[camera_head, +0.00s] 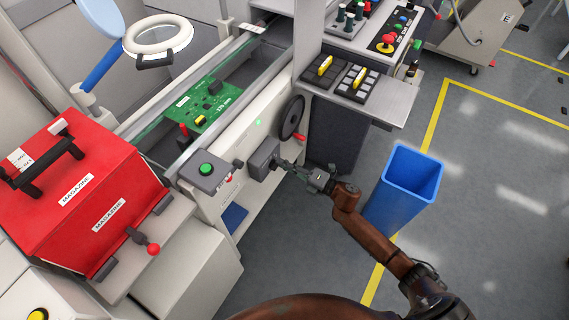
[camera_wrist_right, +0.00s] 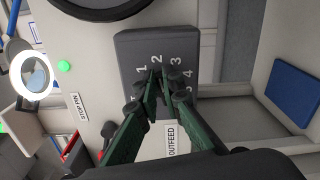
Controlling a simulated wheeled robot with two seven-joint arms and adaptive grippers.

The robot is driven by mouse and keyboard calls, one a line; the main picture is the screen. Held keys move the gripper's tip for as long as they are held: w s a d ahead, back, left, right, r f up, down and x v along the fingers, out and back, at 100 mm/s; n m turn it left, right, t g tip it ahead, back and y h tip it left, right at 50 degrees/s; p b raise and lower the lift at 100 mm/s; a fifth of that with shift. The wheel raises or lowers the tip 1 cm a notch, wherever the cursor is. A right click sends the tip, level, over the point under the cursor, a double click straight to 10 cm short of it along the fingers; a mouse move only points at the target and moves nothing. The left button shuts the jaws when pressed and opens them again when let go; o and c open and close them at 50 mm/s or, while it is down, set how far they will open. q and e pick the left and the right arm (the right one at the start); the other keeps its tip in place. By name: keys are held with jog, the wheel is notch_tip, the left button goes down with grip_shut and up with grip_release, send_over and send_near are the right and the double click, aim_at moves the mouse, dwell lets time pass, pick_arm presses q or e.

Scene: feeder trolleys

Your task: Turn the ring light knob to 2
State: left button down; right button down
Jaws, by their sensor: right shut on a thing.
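The ring light knob sits on a dark grey box (camera_head: 263,157) on the front of the white machine. In the right wrist view the box (camera_wrist_right: 133,50) carries the white digits 1, 2, 3 and 4. My right gripper (camera_head: 284,164) reaches the box from the right. In the wrist view its green fingers (camera_wrist_right: 162,92) are shut on the knob, which they mostly hide, so I cannot tell its setting. The ring light (camera_head: 158,38) is a white ring above the machine; it also shows bright in the wrist view (camera_wrist_right: 32,79). My left gripper is not in view.
A black handwheel (camera_head: 291,117) is just above the box. A green button box (camera_head: 206,170) stands to its left. A red magazine (camera_head: 70,190) is at the far left. A blue bin (camera_head: 408,183) stands on the floor right of my arm.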

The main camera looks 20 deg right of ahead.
jog(key=shift+w+d, duration=0.1)
jog(key=shift+d, duration=0.1)
dwell(0.3)
jog(key=c, duration=2.1)
grip_release()
jog(key=shift+a, duration=0.1)
jog(key=v, duration=1.2)
